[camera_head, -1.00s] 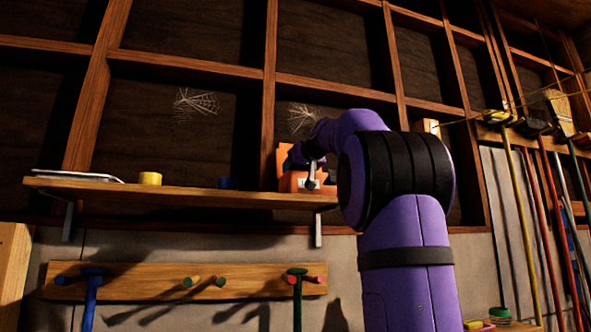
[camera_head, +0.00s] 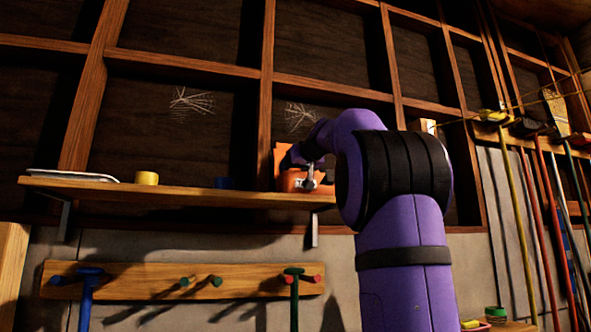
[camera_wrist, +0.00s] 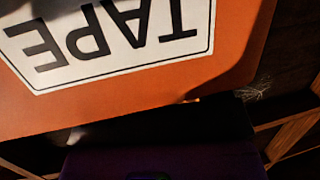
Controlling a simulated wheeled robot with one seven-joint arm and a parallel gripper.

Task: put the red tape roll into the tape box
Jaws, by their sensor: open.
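The orange tape box (camera_head: 280,163) stands near the right end of the wall shelf. In the wrist view its orange face with an upside-down "TAPE" label (camera_wrist: 105,40) fills the upper part, very close to the camera. My gripper (camera_head: 308,182) is at the box, overlapping its front in the head view. It is open and I see nothing held in it. The fingertips are small and partly in shadow, and I cannot tell whether they touch the box. I cannot make out the red tape roll for certain in either view; the inside of the box is hidden.
On the shelf (camera_head: 180,192) are a yellow roll (camera_head: 147,178), a dark blue roll (camera_head: 222,183) and a pale flat tray (camera_head: 72,175). A peg rail (camera_head: 130,288) with hanging tools is below. Long-handled tools stand at the right. Small yellow and green items (camera_head: 497,312) sit low right.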

